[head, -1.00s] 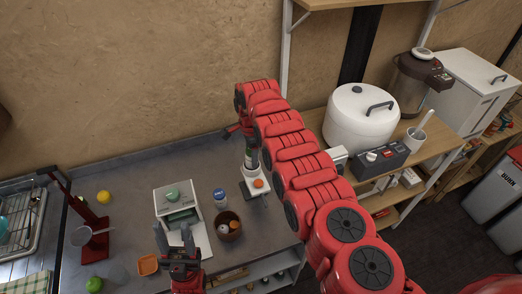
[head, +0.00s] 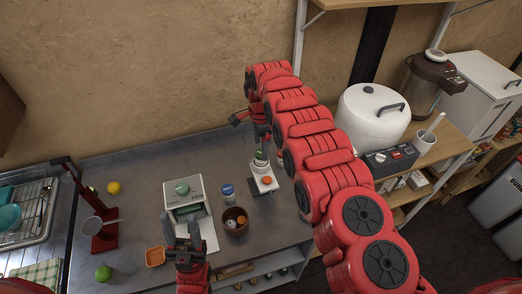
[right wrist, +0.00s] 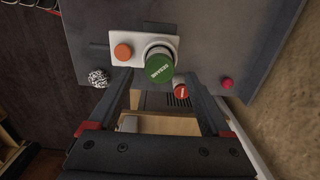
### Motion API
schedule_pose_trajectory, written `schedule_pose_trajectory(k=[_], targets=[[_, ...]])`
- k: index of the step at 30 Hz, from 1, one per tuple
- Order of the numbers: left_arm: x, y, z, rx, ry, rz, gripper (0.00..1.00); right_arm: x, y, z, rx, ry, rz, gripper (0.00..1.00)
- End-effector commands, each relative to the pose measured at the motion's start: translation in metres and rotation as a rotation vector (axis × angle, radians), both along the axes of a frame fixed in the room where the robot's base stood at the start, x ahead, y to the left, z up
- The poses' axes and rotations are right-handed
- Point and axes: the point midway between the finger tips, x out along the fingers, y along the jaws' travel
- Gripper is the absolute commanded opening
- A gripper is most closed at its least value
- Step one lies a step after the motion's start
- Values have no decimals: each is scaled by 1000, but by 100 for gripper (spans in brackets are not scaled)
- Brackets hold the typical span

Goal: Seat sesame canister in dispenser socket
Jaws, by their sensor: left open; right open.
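The sesame canister (right wrist: 159,68) has a round green lid with lettering. In the right wrist view it stands at the white round collar of the white dispenser (right wrist: 113,36), beside an orange button (right wrist: 123,51); how deep it sits is hidden under the lid. In the head view the canister (head: 261,158) looks upright on the dispenser (head: 266,187). My right gripper (head: 264,135) is open and above the canister; in the right wrist view its fingers (right wrist: 163,103) are apart and hold nothing. My left gripper (head: 184,229) is open and empty near the counter's front.
A white-and-grey box (head: 183,196), a blue-lidded jar (head: 228,190) and a brown bowl (head: 235,221) stand left of the dispenser. A red stand (head: 99,228), an orange dish (head: 155,257) and a green fruit (head: 103,273) are further left.

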Motion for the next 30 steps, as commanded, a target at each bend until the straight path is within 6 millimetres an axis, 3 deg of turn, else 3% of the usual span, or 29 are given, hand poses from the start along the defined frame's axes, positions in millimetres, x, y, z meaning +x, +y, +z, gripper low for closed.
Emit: schedule_pose_trajectory(k=[6, 12, 30], targets=[[0, 0, -26, 0, 2, 0, 50, 1, 1, 39, 2, -6, 1, 83], [0, 0, -32, 0, 1, 0, 50, 0, 0, 67, 1, -3, 0, 83], [0, 0, -32, 0, 2, 0, 50, -1, 0, 75, -1, 2, 0, 83]])
